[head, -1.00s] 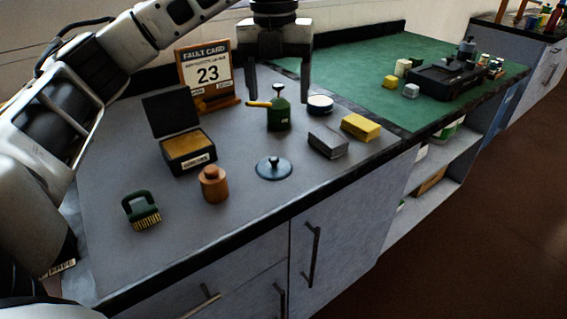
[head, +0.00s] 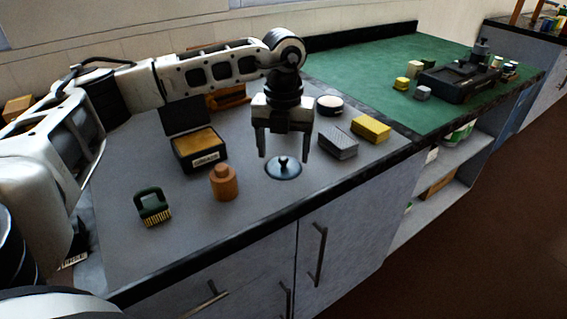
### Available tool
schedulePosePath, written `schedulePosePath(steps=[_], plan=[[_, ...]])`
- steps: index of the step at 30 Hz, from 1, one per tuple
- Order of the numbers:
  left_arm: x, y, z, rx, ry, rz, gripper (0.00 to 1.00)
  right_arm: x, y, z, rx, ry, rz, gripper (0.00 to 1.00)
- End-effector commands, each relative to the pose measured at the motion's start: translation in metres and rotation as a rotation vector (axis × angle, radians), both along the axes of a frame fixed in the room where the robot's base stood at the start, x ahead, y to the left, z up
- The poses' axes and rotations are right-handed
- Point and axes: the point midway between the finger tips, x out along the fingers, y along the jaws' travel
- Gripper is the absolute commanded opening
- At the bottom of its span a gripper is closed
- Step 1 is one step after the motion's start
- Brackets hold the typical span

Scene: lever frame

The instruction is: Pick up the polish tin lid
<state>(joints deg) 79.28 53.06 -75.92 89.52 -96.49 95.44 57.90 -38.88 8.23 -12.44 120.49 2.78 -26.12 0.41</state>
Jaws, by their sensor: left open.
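The polish tin lid (head: 283,170) is a dark blue-grey disc with a small knob on top. It lies on the grey counter near the front edge, in the head view. My left gripper (head: 284,157) is open and points down over the lid. Its two fingers show on either side of the knob, with the tips apart. I cannot tell exactly how high the tips are above the lid. My right gripper is not in view.
A round tin (head: 330,105) stands behind the lid. A grey block (head: 338,142) and a yellow block (head: 371,129) lie to the right. A brown wooden jar (head: 224,182), an open black box (head: 200,149) and a green brush (head: 153,206) are to the left.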

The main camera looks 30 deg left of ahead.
Motion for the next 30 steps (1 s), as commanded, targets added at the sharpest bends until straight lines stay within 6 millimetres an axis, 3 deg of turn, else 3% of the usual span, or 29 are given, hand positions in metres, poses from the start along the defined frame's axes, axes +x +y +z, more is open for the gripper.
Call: schedulePosePath(steps=[4,12,20,30], plan=[[0.0,0.0,-0.016,0.0,0.0,0.0,0.7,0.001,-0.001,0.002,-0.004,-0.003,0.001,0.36],[0.0,0.0,-0.019,-0.001,-0.001,0.0,0.7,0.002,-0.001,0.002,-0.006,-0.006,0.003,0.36],[0.0,0.0,-0.019,0.0,0.0,0.0,0.0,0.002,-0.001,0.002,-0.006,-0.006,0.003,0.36],[-0.001,0.0,-0.019,0.0,0.003,0.0,0.0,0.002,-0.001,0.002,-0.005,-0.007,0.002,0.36]])
